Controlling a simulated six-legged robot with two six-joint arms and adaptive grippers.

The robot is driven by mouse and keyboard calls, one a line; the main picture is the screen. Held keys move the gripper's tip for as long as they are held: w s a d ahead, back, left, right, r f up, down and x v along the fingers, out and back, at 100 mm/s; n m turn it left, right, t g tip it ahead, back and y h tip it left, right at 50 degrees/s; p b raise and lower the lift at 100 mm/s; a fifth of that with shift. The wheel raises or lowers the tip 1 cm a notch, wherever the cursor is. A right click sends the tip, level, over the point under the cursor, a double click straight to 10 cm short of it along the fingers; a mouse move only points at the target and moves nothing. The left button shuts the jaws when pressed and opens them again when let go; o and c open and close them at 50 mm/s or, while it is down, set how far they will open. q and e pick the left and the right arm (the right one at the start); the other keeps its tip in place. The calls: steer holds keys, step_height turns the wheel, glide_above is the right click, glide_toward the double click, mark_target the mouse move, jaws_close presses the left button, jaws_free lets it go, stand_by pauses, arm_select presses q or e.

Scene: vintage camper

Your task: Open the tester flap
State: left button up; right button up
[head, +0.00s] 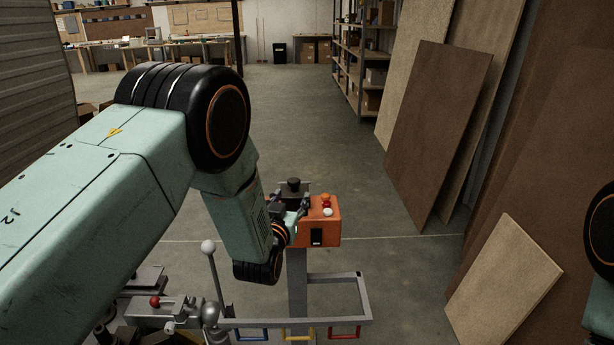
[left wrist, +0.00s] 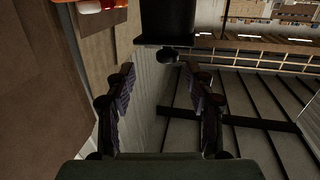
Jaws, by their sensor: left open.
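The orange tester box (head: 327,232) stands on a grey post in the head view, with small red, orange and white knobs on top and a dark panel (head: 316,237) on its front. A black part with a rounded top (head: 293,184) rises behind its left side; I cannot tell for certain whether this is the flap. My left gripper (head: 291,203) is at the box's left, partly hidden by my arm. In the left wrist view its fingers (left wrist: 163,105) are apart and empty, with a black block (left wrist: 168,22) and a small dark knob beyond their tips. My right gripper is out of view.
A grey frame (head: 362,300) with coloured handles sits below the box. A white-knobbed lever (head: 209,247) and a red-knobbed fixture (head: 155,301) stand at lower left. Brown boards (head: 434,130) lean at right. The floor behind the box is clear.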

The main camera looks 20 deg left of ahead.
mark_target(293, 181)
arm_select(q)
steer(key=shift+w+a+r, duration=0.1)
steer(key=shift+w+r, duration=0.2)
steer(key=shift+w, duration=0.1)
steer(key=shift+w+a, duration=0.4)
steer(key=shift+a, duration=0.3)
steer(key=shift+w+a+r, duration=0.1)
steer(key=shift+w+a, duration=0.05)
steer(key=shift+w, duration=0.05)
steer(key=w+b, duration=0.1)
steer(key=w, duration=0.4)
steer(key=shift+w+f, duration=0.15)
steer(key=shift+f, duration=0.05)
steer(key=shift+r, duration=0.35)
steer(key=shift+w+d+f, duration=0.1)
steer(key=shift+w+d, duration=0.1)
steer(key=shift+d, duration=0.15)
steer(key=shift+w+a+f, duration=0.1)
steer(key=shift+a+f, duration=0.05)
steer(key=shift+a, duration=0.1)
steer(key=shift+c, duration=1.9)
steer(key=shift+d+r, duration=0.15)
steer(key=shift+r, duration=0.05)
steer(key=c, duration=0.4)
jaws_close()
